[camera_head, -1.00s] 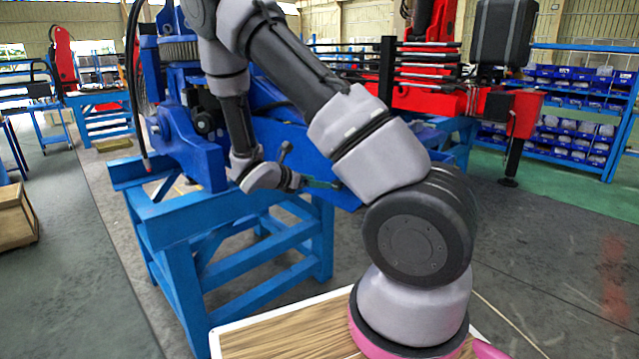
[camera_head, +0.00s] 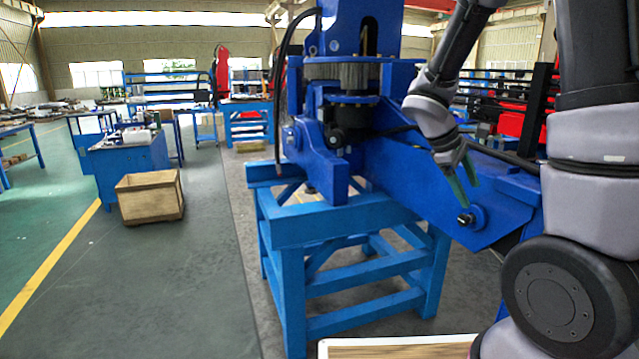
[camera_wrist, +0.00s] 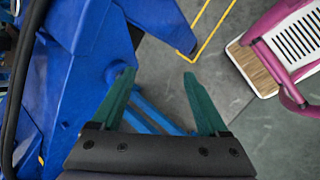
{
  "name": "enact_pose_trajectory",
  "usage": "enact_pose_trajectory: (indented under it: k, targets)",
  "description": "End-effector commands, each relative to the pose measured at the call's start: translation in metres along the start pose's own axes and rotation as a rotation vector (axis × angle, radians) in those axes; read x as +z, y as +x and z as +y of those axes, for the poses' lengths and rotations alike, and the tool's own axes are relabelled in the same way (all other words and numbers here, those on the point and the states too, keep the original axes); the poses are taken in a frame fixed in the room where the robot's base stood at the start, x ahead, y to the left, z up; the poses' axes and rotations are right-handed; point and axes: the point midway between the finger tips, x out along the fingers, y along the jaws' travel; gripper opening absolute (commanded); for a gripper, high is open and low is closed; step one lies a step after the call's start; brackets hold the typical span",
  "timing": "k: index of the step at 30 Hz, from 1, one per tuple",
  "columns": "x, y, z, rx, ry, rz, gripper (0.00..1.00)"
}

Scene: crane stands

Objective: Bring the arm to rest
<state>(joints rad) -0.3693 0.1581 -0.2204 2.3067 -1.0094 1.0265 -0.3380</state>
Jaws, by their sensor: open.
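My gripper (camera_head: 464,182) hangs at the end of my arm on the right of the head view, in front of the blue crane part. Its green fingers are apart, with nothing between them. The wrist view also shows my gripper (camera_wrist: 160,85) with its two green fingers spread over the floor and part of the blue stand. The blue crane (camera_head: 405,170) sits on a light-blue stand (camera_head: 310,225). The crane body fills the left of the wrist view (camera_wrist: 85,85). I cannot tell whether the gripper touches the crane.
A wooden crate (camera_head: 150,197) stands on the floor at the left, by a blue workbench (camera_head: 133,165). A wide strip of grey floor (camera_head: 170,290) is clear.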

Motion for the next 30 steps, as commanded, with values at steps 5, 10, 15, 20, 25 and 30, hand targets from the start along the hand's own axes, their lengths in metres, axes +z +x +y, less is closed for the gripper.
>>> enact_pose_trajectory:
  k: [5, 10, 15, 20, 25, 30]
  targets:
    - [0.034, -0.049, -0.016, -0.159, 0.347, 0.178, 0.77]
    - [0.059, -0.097, -0.033, -0.312, 0.649, 0.346, 0.77]
    - [0.081, -0.146, -0.051, -0.46, 0.917, 0.517, 0.77]
    - [0.096, -0.183, -0.065, -0.575, 1.099, 0.652, 0.77]
    - [0.104, -0.203, -0.074, -0.642, 1.191, 0.726, 0.77]
    - [0.105, -0.207, -0.075, -0.658, 1.21, 0.739, 0.77]
